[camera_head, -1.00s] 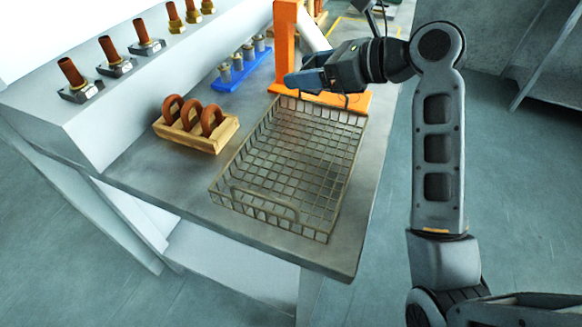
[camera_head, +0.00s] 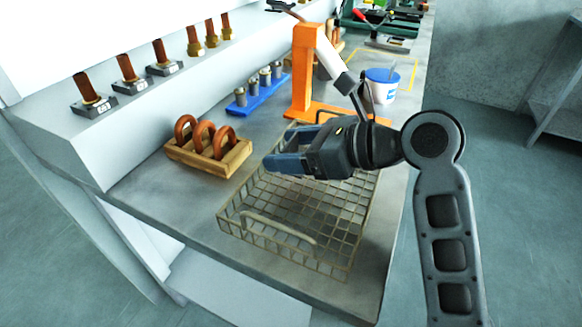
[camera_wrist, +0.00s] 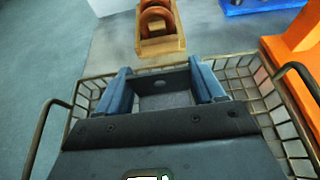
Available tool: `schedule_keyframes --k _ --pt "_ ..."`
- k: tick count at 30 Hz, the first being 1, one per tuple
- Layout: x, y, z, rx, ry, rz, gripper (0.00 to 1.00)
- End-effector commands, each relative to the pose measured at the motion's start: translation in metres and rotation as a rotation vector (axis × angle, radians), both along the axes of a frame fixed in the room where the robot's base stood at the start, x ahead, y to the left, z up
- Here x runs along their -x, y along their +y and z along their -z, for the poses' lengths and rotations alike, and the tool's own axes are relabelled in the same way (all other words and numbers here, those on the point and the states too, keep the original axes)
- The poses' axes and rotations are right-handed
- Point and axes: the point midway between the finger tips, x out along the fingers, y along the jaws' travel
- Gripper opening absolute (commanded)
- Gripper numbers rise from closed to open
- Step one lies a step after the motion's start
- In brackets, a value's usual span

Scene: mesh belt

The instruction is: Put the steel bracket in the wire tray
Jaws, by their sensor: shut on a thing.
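The wire tray (camera_head: 285,258) is a shallow rectangular mesh basket with loop handles, lying on the grey bench near its front corner. It also shows beneath my gripper in the wrist view (camera_wrist: 82,118). My gripper (camera_head: 272,165) is above the tray's far left part, with its blue fingers pointing left. In the wrist view my gripper (camera_wrist: 160,72) is shut on the steel bracket (camera_wrist: 163,101), a grey plate with a pale hole, spanning between the two fingers. In the head view the fingers hide the bracket.
A wooden block with copper rings (camera_head: 207,150) stands left of the tray. An orange stand (camera_head: 303,75) rises just behind the tray, with a blue rack (camera_head: 258,92) left of it and a white-and-blue tub (camera_head: 382,87) on its right. A raised ledge carries several copper-topped fittings.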

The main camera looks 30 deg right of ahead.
Motion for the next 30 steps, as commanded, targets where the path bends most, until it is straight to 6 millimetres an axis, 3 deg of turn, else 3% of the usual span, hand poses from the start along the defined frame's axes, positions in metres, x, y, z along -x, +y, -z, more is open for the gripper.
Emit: schedule_keyframes --k 10,21,22,30 --pt "0.001 0.001 0.039 0.000 0.003 0.001 0.33" --pt "0.000 0.001 0.042 0.000 0.000 0.001 0.33" --pt "0.000 0.001 0.043 0.001 0.001 0.001 0.69" --pt "0.000 0.001 0.043 0.000 0.000 0.001 0.93"
